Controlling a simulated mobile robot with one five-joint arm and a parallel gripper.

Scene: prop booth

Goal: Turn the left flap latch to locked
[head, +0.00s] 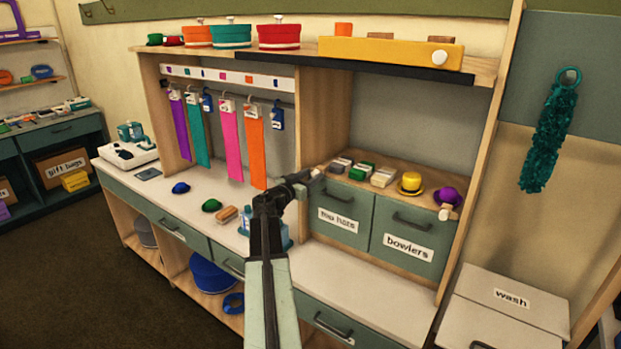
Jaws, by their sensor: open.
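The left flap (343,211) is a grey-green front with a dark handle and a label that seems to read "top hats". A small pale piece, apparently its latch (317,173), shows at the flap's upper left corner. My gripper (308,178) is right at this piece, open, coming from the lower left. The fingers are small and dark here, so I cannot tell whether they touch the latch or surround it. The latch's turn is not clear. The right flap (405,241), labelled "bowlers", has a similar pale latch (445,212) at its upper right corner.
Small boxes, a yellow hat (410,184) and a purple hat (447,197) stand on the ledge above the flaps. Blue bottles (248,220) stand on the counter close beside my arm. Coloured ribbons (231,145) hang behind. The counter before the flaps (365,283) is clear.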

